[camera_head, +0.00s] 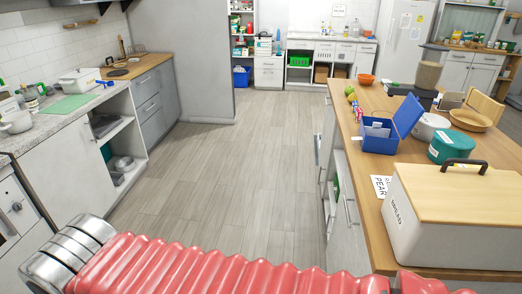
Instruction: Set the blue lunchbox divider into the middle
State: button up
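A blue lunchbox (381,144) stands on the wooden counter at the right. Its lid (408,115) is raised on its right side. A small whitish piece (377,125) shows at the lunchbox's opening; it is too small to tell what it is. I cannot make out a separate blue divider. A red ribbed shape with silver rings fills the bottom of the view and looks like part of my arm. My gripper is not in view.
The wooden counter (373,97) also holds a white bread bin (455,228) with a wooden lid, a teal tub (455,148), a tan bowl (470,120) and an orange bowl (366,79). Grey floor (235,165) is clear between this counter and the left one.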

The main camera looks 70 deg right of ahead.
aim_at(376, 129)
jog(key=z, duration=5.05)
